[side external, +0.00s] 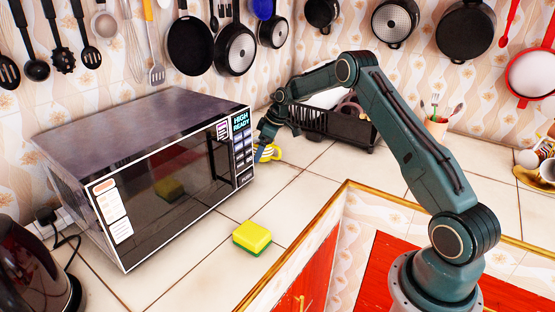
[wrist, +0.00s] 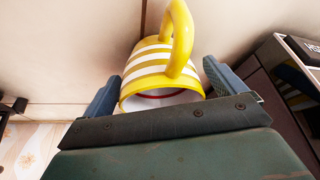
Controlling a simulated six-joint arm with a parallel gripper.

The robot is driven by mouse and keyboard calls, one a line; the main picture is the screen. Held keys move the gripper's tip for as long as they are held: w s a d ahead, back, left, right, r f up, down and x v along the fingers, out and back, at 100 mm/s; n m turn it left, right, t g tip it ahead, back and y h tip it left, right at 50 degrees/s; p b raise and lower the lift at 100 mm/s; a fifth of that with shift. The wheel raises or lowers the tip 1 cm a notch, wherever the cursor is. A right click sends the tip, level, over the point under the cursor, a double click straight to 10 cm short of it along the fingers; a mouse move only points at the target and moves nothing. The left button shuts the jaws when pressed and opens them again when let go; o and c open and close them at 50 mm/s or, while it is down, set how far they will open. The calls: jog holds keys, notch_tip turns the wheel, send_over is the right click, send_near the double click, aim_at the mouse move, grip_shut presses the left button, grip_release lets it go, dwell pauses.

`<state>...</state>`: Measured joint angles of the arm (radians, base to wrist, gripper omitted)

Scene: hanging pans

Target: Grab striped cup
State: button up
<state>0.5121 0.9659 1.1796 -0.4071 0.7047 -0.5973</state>
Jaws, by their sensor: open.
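The striped cup (wrist: 150,70) is yellow and white with a yellow handle. In the wrist view its rim faces my gripper and its handle points up in the picture. My gripper (wrist: 158,85) is open, with one blue finger on each side of the cup. I cannot tell whether either finger touches it. In the side external view a small part of the striped cup (side external: 274,153) shows beside the microwave, mostly hidden behind my gripper (side external: 264,152).
The microwave (side external: 150,165) stands to the left of my gripper. A black dish rack (side external: 335,127) is behind it to the right. A yellow and green sponge (side external: 252,238) lies on the tiles in front. Pans hang on the wall. Tiles around the sponge are clear.

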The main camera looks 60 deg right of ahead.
dwell(0.3)
jog(key=c, duration=1.1)
jog(key=shift+r, duration=0.2)
jog(key=shift+c, duration=0.2)
notch_tip(320, 180, up, 20)
jog(key=shift+f, duration=0.25)
jog(key=shift+r, duration=0.1)
